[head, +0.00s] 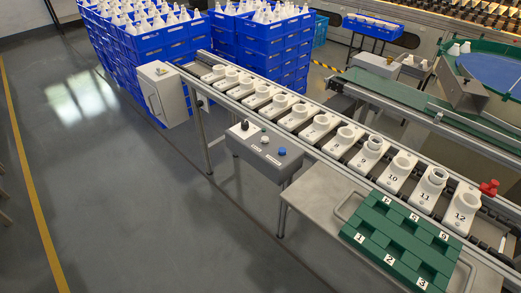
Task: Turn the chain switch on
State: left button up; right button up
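A grey control box (262,160) hangs at the near side of the conveyor chain, left of the steel table. On its sloped top are a black knob (244,125), a small pale control (264,140) and a blue button (282,151). Small labels sit by them, too small to read, so I cannot tell which one is the chain switch or how it is set. The chain carries a row of white numbered holders (363,157), some with a darker ring inside. Neither of my grippers is in view.
A steel table (318,192) holds a green numbered tray (398,238) at lower right. A red knob (489,187) stands on the conveyor's right end. A grey cabinet (162,94) and stacked blue crates (271,71) stand behind. The floor at left is clear.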

aim_at(244, 125)
jog(key=z, duration=0.05)
jog(key=k, duration=0.5)
jog(key=u, duration=1.1)
jog(key=i, duration=2)
jog(key=z, duration=0.9)
